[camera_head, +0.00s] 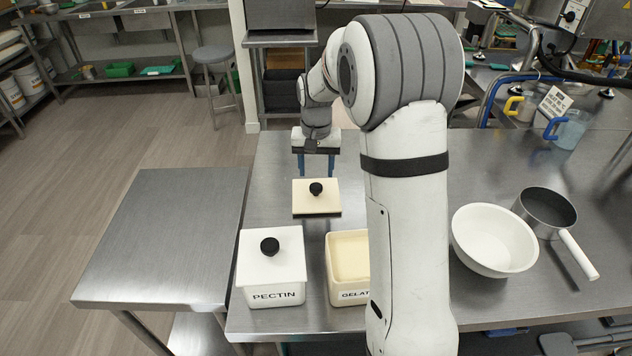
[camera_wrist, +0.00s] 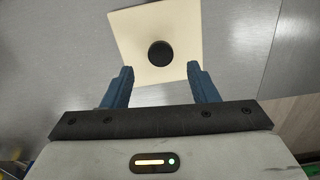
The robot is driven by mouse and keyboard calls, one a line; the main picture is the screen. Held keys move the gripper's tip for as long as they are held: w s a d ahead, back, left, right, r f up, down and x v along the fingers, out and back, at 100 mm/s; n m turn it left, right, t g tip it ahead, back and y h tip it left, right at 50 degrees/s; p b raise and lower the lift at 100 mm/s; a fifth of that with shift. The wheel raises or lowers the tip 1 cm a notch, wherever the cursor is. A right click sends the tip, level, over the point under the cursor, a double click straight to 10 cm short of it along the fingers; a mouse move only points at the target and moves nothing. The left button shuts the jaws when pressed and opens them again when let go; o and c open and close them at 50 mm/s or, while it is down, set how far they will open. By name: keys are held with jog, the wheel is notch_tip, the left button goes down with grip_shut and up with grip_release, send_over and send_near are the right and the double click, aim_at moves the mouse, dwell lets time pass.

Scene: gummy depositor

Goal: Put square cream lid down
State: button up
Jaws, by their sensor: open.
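The square cream lid (camera_head: 317,200) with a black round knob lies flat on the steel table, behind the open gelatin box. It also shows in the wrist view (camera_wrist: 136,38), with its dark knob ahead of the fingertips. My gripper (camera_head: 317,168) is open with blue fingers, just behind the lid. In the wrist view my gripper (camera_wrist: 161,70) has its fingers spread and nothing between them; the knob is apart from them. The gelatin box (camera_head: 349,256) is uncovered, with pale contents, and partly hidden by my arm.
A white pectin box (camera_head: 271,268) with its lid on stands left of the gelatin box. A white bowl (camera_head: 494,240) and a saucepan (camera_head: 546,209) stand at the right. A lower steel side table (camera_head: 165,240) at the left is clear.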

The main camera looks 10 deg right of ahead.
aim_at(316, 186)
notch_tip(316, 186, up, 5)
jog(key=s+r+n+t, duration=0.1)
jog(key=s+r, duration=0.2)
jog(key=s, duration=0.4)
jog(key=s+r, duration=0.3)
jog(key=s, duration=0.4)
jog(key=s+f+n+t, duration=0.1)
jog(key=s+f+n, duration=0.1)
jog(key=s, duration=1.2)
jog(key=shift+f+t, duration=0.4)
jog(key=shift+f, duration=0.1)
